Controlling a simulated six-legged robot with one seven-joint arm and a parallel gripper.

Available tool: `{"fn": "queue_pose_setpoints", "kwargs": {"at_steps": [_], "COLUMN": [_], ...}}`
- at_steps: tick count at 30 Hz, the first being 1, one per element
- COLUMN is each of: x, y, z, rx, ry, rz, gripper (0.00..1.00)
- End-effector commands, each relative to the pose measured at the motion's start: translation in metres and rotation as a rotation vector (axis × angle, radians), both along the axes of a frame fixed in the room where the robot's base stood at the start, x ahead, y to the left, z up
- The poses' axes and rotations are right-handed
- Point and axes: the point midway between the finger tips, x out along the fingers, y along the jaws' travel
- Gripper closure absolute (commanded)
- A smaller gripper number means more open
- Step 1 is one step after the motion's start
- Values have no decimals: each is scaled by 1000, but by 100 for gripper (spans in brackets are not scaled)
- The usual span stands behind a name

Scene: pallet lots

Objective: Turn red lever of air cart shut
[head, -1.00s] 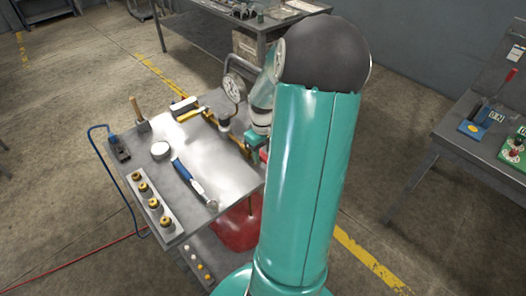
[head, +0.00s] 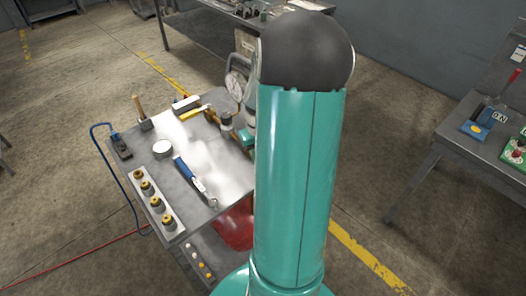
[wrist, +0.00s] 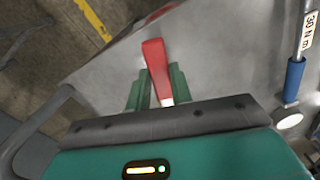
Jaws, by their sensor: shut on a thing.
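In the wrist view the red lever (wrist: 156,60) lies between the two green fingers of my gripper (wrist: 160,85). The fingers are shut on it, and its far end sticks out beyond them. The lever's lower end and its pivot are hidden by my gripper.
A blue-handled tool (head: 186,174), a white round tin (head: 162,149) and a rack of brass fittings (head: 155,203) lie on the cart top. A mallet (head: 141,112) stands at its left. A bench (head: 470,140) stands at the right, with floor between.

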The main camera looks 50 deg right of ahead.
Motion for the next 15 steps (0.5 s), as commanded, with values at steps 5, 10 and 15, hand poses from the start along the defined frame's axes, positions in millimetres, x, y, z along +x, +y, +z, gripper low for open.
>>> {"fn": "queue_pose_setpoints", "kwargs": {"at_steps": [5,10,15], "x": [9,18,29], "y": [13,23,32], "z": [1,1,1], "rx": [-2,-1,-1], "ry": [0,0,-2], "rz": [-158,-321,-482], "gripper": [100,100,100]}}
